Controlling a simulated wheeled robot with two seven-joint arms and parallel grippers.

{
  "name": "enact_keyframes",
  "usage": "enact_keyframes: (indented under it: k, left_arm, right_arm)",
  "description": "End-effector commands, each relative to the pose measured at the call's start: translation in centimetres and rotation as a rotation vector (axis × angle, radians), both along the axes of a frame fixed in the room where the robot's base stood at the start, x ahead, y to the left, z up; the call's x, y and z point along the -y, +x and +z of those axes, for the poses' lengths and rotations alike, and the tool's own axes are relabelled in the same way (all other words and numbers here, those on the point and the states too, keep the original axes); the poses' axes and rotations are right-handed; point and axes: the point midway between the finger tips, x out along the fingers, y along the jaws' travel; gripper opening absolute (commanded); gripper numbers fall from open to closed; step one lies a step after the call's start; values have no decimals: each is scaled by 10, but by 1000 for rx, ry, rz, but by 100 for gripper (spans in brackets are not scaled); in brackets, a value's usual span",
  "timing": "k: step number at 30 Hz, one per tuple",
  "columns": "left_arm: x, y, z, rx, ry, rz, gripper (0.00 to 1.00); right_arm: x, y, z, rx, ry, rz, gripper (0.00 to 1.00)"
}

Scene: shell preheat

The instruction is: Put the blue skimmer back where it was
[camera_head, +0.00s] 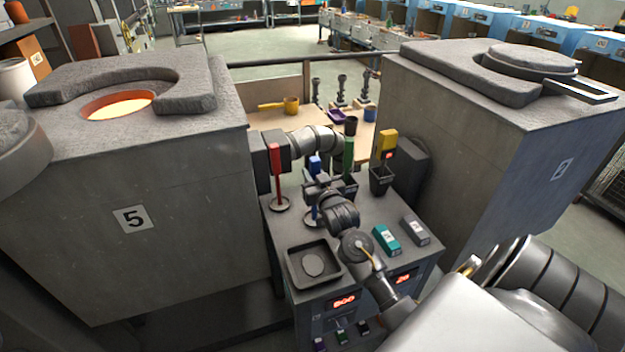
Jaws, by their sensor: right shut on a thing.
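The blue skimmer (315,163) stands about upright over the grey cabinet top between the two furnaces. My right gripper (317,184) is shut on it and hides the middle of its handle. Its lower end shows just left of my wrist; I cannot tell whether it touches the top. A red skimmer (276,162) stands upright to the left, its round foot on the cabinet top. A green upright tool (349,150) with a dark upper end stands to the right. My left gripper is not in view.
Furnace 5 (134,219), with a glowing opening, stands left; furnace 2 (561,170) stands right. A square dark tray (292,268) sits at the cabinet's front left. A teal block (386,240) and a grey block (415,230) lie right of my wrist.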

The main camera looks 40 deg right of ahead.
Motion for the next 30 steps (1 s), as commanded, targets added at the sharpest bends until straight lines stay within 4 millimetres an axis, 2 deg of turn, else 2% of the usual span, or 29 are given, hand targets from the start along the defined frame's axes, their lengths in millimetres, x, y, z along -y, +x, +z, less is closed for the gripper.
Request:
enact_keyframes:
  k: [7,8,12,23,26,30]
  left_arm:
    - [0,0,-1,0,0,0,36]
    - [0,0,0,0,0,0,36]
    - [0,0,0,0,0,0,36]
    - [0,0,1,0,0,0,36]
    - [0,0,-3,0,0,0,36]
    - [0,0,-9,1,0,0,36]
  right_arm:
    - [0,0,-3,1,0,0,3]
    - [0,0,-2,-1,0,0,29]
    - [0,0,-2,-1,0,0,47]
    - [-1,-1,1,0,0,0,47]
    - [-5,-14,-1,0,1,1,47]
    - [-15,-42,-2,-1,1,1,47]
